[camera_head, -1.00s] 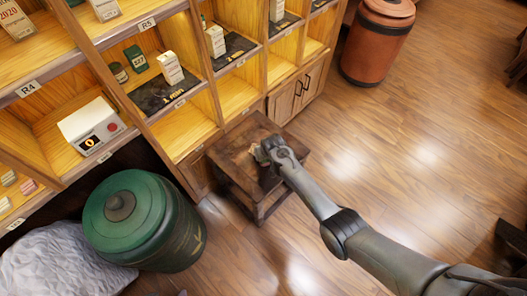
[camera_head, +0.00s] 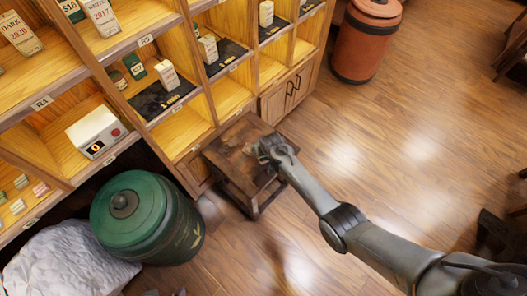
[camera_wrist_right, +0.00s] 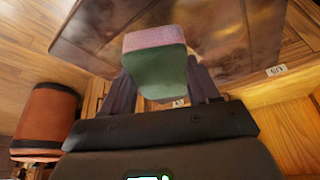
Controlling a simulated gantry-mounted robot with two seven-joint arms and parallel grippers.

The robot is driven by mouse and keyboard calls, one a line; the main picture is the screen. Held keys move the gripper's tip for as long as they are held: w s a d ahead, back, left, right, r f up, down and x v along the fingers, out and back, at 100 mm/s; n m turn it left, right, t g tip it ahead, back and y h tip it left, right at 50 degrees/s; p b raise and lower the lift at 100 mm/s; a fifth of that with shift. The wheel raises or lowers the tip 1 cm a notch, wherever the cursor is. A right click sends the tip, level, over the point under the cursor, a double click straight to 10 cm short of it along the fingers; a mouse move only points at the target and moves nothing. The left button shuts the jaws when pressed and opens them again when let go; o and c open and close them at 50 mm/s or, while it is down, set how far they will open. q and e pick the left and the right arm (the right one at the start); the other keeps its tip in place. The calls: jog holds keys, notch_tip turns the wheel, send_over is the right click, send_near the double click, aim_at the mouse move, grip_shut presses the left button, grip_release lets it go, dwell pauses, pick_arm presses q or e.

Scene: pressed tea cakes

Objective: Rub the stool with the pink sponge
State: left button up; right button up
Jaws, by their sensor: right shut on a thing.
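The stool (camera_head: 232,147) is a low, dark brown wooden one with a square top, standing in front of the shelf in the head view. Its worn brown top also shows in the right wrist view (camera_wrist_right: 235,35). My right gripper (camera_head: 262,150) is over the right part of the stool top. In the right wrist view it is shut on the sponge (camera_wrist_right: 154,58), which has a pink layer on a green one. The pink side faces the stool top; I cannot tell whether it touches. In the head view the gripper mostly hides the sponge. My left gripper is not in view.
A wooden shelf (camera_head: 190,135) with boxes and a white scale (camera_head: 95,131) stands behind the stool. A green lidded canister (camera_head: 150,225) and a pale wrapped bundle (camera_head: 65,265) are at the lower left. An orange-brown canister (camera_head: 365,40) stands at the back.

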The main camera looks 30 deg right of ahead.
jog(key=shift+w+r+p, duration=0.15)
jog(key=shift+r+p, duration=0.8)
jog(key=shift+r, duration=0.3)
